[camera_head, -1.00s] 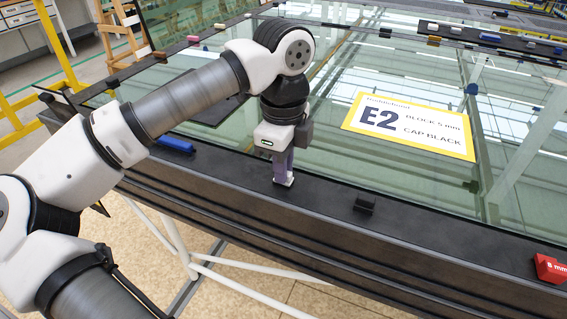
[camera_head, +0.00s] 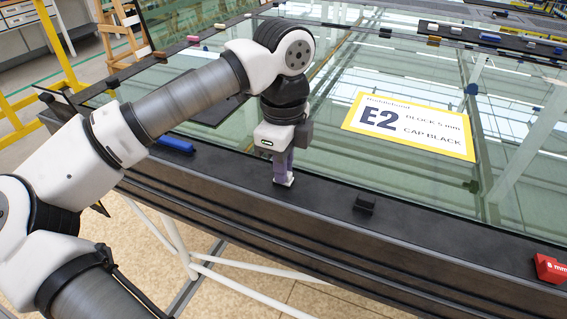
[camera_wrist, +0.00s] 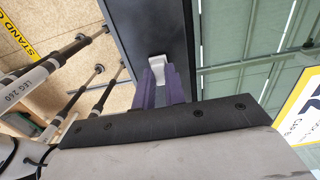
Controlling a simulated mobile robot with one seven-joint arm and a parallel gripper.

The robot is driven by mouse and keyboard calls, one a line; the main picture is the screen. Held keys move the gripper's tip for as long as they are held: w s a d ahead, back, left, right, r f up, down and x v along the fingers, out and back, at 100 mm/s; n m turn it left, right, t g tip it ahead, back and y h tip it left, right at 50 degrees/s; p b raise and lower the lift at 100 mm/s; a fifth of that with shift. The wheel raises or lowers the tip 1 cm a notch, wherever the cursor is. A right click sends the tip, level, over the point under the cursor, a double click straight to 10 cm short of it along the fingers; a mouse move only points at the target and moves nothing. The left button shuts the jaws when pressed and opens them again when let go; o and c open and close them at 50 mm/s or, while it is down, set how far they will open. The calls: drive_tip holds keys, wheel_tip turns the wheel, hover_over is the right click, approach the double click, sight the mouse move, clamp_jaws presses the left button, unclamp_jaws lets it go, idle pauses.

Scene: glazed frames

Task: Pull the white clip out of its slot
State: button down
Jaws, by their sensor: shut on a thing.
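The white clip (camera_head: 284,183) is at the black frame edge, low between the purple fingers of my gripper (camera_head: 284,177). In the wrist view the clip (camera_wrist: 157,62) shows pale at the tips of the purple fingers. My gripper (camera_wrist: 157,76) points down at the frame and is shut on the clip. The slot is hidden under the clip and fingers, so I cannot tell how deep the clip sits.
The black frame (camera_head: 320,199) borders a glass pane (camera_head: 330,160). A blue piece (camera_head: 175,144) lies left, a black clip (camera_head: 365,203) and a red block (camera_head: 549,268) lie right on the frame. A yellow-bordered E2 sign (camera_head: 410,124) lies on the glass.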

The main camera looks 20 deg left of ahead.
drive_tip(key=shift+r, duration=0.5)
idle(0.5)
drive_tip(key=shift+r+p, duration=0.95)
drive_tip(key=shift+r, duration=0.3)
